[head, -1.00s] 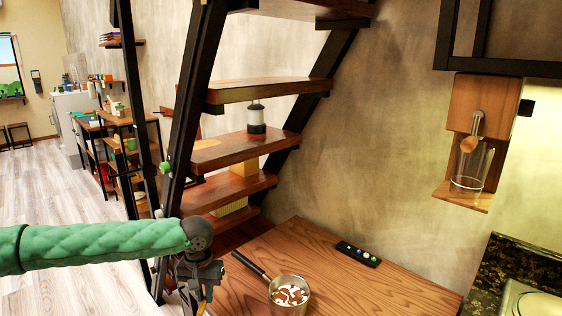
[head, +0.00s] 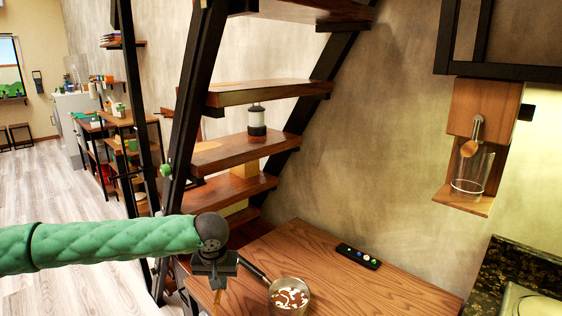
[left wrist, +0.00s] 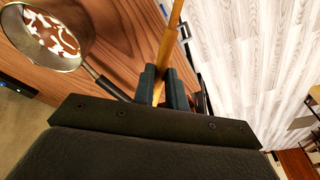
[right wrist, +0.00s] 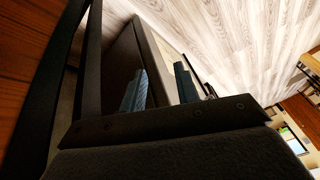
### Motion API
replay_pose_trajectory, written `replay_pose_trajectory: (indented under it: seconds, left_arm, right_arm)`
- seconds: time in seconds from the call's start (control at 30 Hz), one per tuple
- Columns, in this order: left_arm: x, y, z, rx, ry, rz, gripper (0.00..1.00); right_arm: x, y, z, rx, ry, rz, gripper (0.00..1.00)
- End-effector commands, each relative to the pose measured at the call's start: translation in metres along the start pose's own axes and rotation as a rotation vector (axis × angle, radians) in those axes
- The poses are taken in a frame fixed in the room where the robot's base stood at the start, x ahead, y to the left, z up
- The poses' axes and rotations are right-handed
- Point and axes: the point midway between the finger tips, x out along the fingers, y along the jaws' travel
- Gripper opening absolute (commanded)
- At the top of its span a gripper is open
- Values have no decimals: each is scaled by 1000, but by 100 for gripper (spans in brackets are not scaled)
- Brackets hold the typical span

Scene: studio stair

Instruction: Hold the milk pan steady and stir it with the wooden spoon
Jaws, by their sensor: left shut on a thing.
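The milk pan (head: 304,308) stands on the wooden table near the bottom of the head view, with brown and white contents. Its dark handle (head: 252,268) points up and left toward my left gripper. The pan also shows at the upper left of the left wrist view (left wrist: 82,62). My left gripper (left wrist: 162,85) is shut on the wooden spoon (left wrist: 169,45), whose thin shaft passes between the fingers; its far end is out of view. This gripper is left of the pan, apart from it. My right gripper (right wrist: 158,88) is open and empty, seen only in the right wrist view.
The table (head: 370,290) is clear right of the pan; a dark strip with coloured knobs (head: 358,256) lies at its back edge. Open stairs (head: 235,155) with black rails rise behind. A wall dispenser (head: 484,108) with a glass hangs at right, above a dark counter (head: 520,262).

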Motion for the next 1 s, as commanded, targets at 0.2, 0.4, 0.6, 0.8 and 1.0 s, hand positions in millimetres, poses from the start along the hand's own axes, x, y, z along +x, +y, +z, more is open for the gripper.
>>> replay_pose_trajectory:
  seconds: [0.2,0.4,0.6,0.8,1.0]
  left_arm:
    - [-24,33,-17,-9,159,-18,0]
    - [-45,61,-34,-22,307,-37,0]
    - [-68,90,-51,-36,454,-54,0]
    - [-88,118,-68,-46,599,-73,0]
    - [-109,146,-84,-59,741,-91,0]
  right_arm:
    - [2,0,1,0,0,0,31]
    - [7,2,3,0,0,0,31]
    - [16,4,6,0,0,0,31]
    - [31,7,12,0,0,0,31]
    - [47,10,18,0,0,0,31]
